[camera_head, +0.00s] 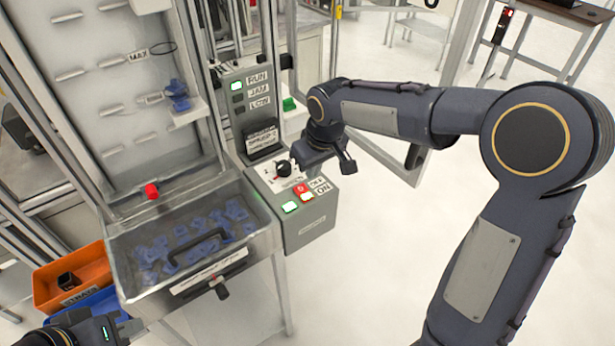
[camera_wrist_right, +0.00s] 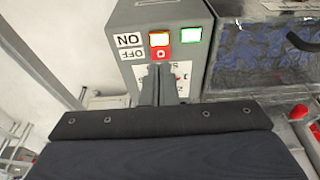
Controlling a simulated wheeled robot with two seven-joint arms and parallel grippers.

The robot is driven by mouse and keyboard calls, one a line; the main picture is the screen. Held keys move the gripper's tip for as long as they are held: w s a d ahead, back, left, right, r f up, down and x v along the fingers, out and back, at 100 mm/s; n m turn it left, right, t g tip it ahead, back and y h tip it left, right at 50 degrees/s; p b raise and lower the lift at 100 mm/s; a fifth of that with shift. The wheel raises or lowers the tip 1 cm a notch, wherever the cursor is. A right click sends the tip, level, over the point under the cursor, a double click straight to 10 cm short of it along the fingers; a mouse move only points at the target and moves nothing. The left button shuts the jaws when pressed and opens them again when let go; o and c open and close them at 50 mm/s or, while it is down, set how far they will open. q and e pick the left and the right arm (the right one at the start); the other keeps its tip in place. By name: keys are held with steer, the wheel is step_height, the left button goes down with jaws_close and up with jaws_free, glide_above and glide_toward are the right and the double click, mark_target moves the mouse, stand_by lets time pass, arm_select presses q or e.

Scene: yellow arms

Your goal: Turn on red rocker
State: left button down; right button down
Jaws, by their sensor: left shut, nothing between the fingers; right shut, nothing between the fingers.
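The red rocker (camera_head: 301,188) is on the sloped top of a grey control box (camera_head: 306,225), beside ON and OFF labels. In the right wrist view, the rocker's red half (camera_wrist_right: 161,54) bears an O and lies by OFF. Its other half, by ON, glows white. A green-lit button (camera_head: 290,207) is beside it. My right gripper (camera_head: 303,163) is shut and empty, just behind the rocker near a black knob (camera_head: 284,169). In the right wrist view its fingers (camera_wrist_right: 163,88) point toward the rocker; contact cannot be told. My left gripper (camera_head: 108,326) is shut at the bottom left.
A clear-lidded bin (camera_head: 255,245) of blue parts stands left of the box. An orange tray (camera_head: 50,287) is further left. An indicator panel (camera_head: 238,98) and metal posts rise behind. The floor to the right is open, crossed by my right arm.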

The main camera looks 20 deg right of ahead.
steer(key=v, duration=0.2)
steer(key=s+v, duration=0.1)
steer(key=v, duration=0.2)
steer(key=shift+d, duration=0.2)
steer(key=shift+s, duration=0.1)
steer(key=s+d+m+t+y, duration=0.1)
steer(key=s+d+m+y, duration=0.3)
steer(key=s, duration=1.1)
steer(key=s+f+m+t+h, duration=0.1)
steer(key=s+f, duration=0.2)
steer(key=s, duration=0.6)
steer(key=shift+f+m+t, duration=0.25)
steer(key=shift+m+t, duration=0.05)
steer(key=shift+t, duration=0.1)
